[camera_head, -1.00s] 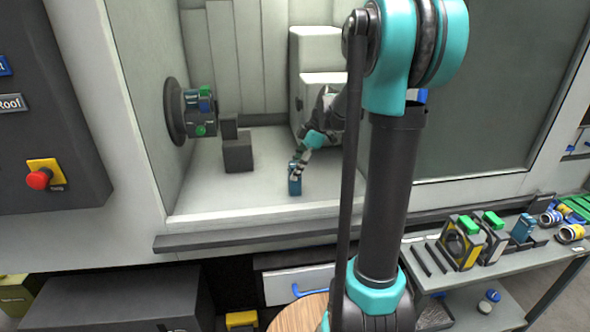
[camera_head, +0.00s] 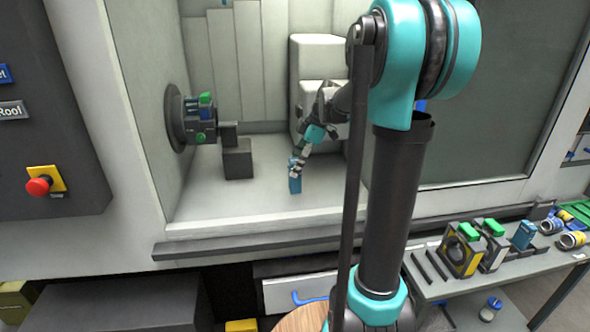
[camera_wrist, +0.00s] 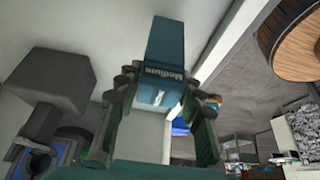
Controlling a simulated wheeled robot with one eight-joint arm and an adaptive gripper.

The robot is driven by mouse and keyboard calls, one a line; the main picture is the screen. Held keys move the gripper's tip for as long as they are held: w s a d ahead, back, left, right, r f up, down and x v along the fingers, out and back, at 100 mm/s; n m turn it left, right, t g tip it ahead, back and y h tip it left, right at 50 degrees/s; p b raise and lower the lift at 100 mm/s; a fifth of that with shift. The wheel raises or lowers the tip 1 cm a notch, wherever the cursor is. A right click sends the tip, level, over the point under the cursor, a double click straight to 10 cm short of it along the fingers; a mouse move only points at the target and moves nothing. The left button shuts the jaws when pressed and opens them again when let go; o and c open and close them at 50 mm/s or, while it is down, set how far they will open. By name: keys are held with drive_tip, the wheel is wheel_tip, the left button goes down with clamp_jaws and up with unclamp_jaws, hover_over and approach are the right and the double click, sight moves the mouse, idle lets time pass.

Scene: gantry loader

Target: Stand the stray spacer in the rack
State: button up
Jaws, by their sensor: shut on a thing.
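A blue block marked "Medium" (camera_wrist: 168,45), which I take to be the spacer, is between the fingers of my gripper (camera_wrist: 168,92) in the wrist view. The gripper is shut on it. In the head view my gripper (camera_head: 298,165) holds the blue block (camera_head: 295,185) upright inside the machine's chamber, low over the pale floor. I cannot tell whether its bottom touches the floor. A similar blue block (camera_head: 524,233) stands in a dark holder on the bench at right. I cannot tell which holder there is the rack.
A grey block (camera_head: 238,160) stands left of my gripper, near the chuck (camera_head: 176,118) on the chamber wall. The chamber sill (camera_head: 200,247) lies in front. The bench (camera_head: 440,290) carries black bars, yellow-and-grey blocks with green tops, and cylinders. A round wooden top (camera_head: 300,318) is below.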

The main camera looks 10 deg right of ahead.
drive_tip(key=shift+r, duration=1.3)
